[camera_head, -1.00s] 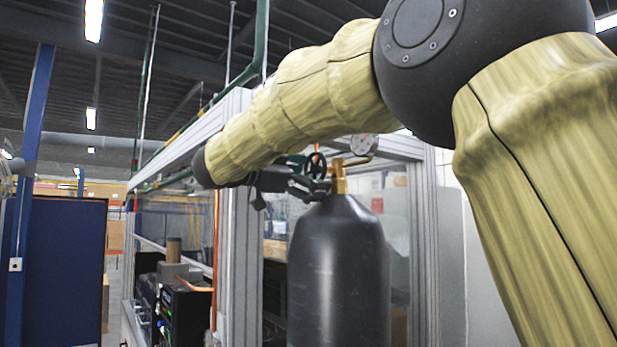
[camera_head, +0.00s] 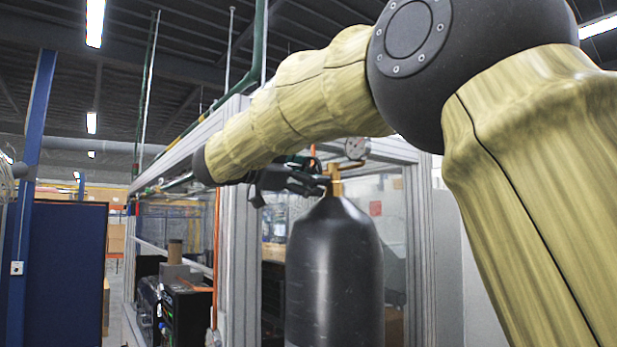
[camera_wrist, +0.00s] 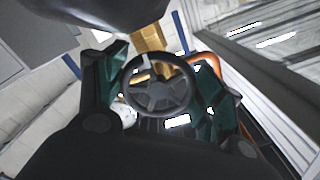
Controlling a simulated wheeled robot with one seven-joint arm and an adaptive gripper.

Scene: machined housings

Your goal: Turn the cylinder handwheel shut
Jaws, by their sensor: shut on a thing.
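The dark gas cylinder (camera_head: 334,270) stands upright in the head view, with a brass valve (camera_head: 335,180) on top and a round gauge beside the valve. The black spoked handwheel (camera_wrist: 157,94) shows in the middle of the wrist view, in front of the brass valve body (camera_wrist: 148,38). My gripper (camera_wrist: 165,88) has a green-padded finger on each side of the wheel and is shut on its rim. In the head view my gripper (camera_head: 298,182) reaches the valve from the left, and the wheel itself is hidden there.
A glass-walled enclosure with an aluminium frame (camera_head: 242,230) stands close behind the cylinder. An orange pipe (camera_head: 215,240) runs up near its corner post. A blue panel (camera_head: 65,270) stands at the far left. My arm covers much of the upper right.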

